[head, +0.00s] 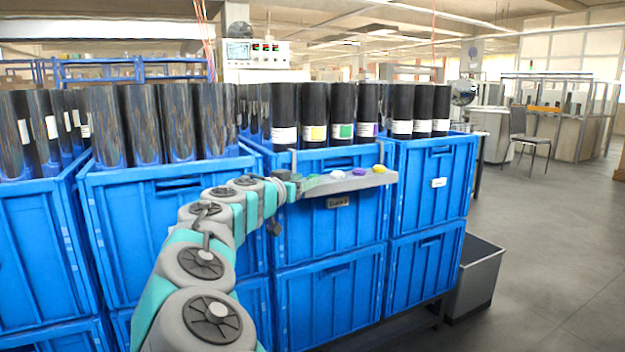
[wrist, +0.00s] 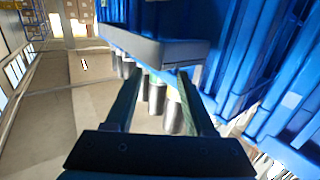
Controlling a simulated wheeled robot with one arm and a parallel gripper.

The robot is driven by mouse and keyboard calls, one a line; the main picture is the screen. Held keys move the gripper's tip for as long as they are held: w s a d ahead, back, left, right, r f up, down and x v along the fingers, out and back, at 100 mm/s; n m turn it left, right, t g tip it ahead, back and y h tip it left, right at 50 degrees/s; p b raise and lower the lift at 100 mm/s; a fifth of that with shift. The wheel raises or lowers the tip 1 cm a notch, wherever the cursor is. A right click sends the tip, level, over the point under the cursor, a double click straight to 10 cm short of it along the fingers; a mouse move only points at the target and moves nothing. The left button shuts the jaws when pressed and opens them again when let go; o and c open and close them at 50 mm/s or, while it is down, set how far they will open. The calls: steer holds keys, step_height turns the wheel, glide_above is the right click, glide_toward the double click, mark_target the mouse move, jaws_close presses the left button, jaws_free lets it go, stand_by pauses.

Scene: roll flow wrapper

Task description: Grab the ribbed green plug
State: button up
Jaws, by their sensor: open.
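A small green plug (head: 311,176) sits at the left part of a grey tray (head: 345,183) hooked on the front of a blue crate. Its ribs are too small to make out. White, purple and yellow pieces lie further right on the tray. My gripper (head: 292,178) is at the tray's left end, close beside the green plug. In the wrist view my gripper (wrist: 160,80) is open, its two dark fingers apart.
Stacked blue crates (head: 330,230) filled with dark rolls (head: 342,110) stand right behind the tray. A grey bin (head: 475,280) is on the floor at right. A chair (head: 530,135) stands further back. The floor at right is open.

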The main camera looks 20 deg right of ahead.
mark_target(314, 175)
steer(key=shift+p+x, duration=0.7)
steer(key=shift+x, duration=1.95)
jaws_close()
steer(key=shift+r, duration=0.15)
